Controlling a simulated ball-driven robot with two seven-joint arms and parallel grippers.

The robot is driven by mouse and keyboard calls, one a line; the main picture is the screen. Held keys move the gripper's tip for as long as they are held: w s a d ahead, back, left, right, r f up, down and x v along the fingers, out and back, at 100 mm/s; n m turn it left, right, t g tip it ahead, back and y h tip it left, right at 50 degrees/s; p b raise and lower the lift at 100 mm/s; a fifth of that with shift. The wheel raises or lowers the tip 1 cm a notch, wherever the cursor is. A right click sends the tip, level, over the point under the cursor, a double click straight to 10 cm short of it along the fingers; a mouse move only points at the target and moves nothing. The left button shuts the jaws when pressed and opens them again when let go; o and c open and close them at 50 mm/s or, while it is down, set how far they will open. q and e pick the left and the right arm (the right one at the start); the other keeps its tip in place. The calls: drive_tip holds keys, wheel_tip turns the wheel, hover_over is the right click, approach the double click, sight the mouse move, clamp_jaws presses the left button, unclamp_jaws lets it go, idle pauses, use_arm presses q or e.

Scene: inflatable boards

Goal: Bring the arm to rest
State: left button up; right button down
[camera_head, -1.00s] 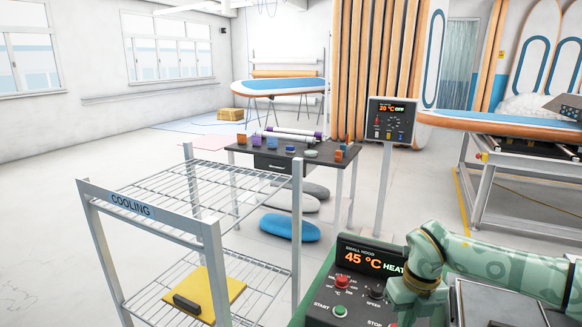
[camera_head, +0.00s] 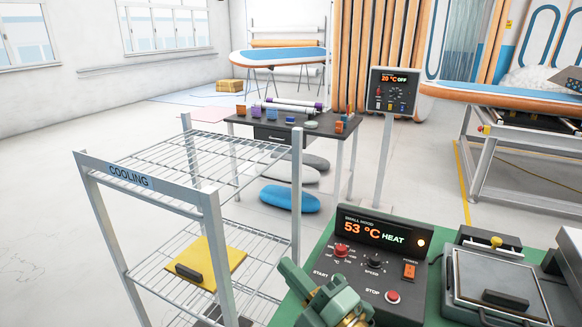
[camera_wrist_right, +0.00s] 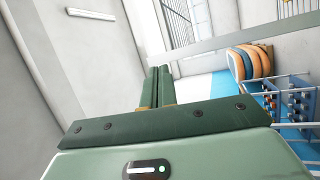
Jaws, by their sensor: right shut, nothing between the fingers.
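My right gripper (camera_head: 322,296) shows at the bottom middle of the head view, in front of the small hood control box (camera_head: 365,255). It partly covers the box's lower left. In the right wrist view its green fingers (camera_wrist_right: 158,86) are pressed together with nothing between them, against a pale wall and ceiling. Most of my right arm is out of the head view. My left gripper is not in view.
A wire cooling rack (camera_head: 150,185) stands at left, with a yellow board (camera_head: 225,258) on its lower shelf. A hot press (camera_head: 495,280) sits right of the control box on the green bench.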

drive_tip(key=s+d+f+m+g+h, duration=0.1)
drive_tip(key=s+d+f+m+h, duration=0.1)
drive_tip(key=d+f+m+h, duration=0.55)
drive_tip(key=s+d+f+m+h, duration=0.2)
drive_tip(key=d+f+m+h, duration=0.2)
drive_tip(key=d+m+h, duration=0.55)
drive_tip(key=s+d+f+g+h, duration=0.1)
drive_tip(key=s+d+f+g, duration=0.45)
drive_tip(key=s, duration=0.25)
drive_tip(key=s+d+f+g+h, duration=0.1)
drive_tip(key=s+d+f+g, duration=0.3)
drive_tip(key=s+d, duration=0.35)
drive_tip(key=s+a+f+g+y, duration=0.1)
drive_tip(key=s+a+f+y, duration=0.1)
drive_tip(key=f, duration=1)
drive_tip(key=s+a+f+g+y, duration=0.1)
drive_tip(key=s+a+f, duration=0.2)
drive_tip(key=f, duration=0.9)
drive_tip(key=s+f+m+g, duration=0.1)
drive_tip(key=s+f, duration=0.7)
drive_tip(key=s, duration=0.2)
drive_tip(key=s+f+m+g+y, duration=0.1)
drive_tip(key=s+f+m+g, duration=0.1)
drive_tip(key=s+f, duration=0.6)
drive_tip(key=s, duration=0.2)
drive_tip(key=shift+s+f+m+y, duration=0.15)
drive_tip(key=shift+s+m+y, duration=0.15)
drive_tip(key=shift+s, duration=0.1)
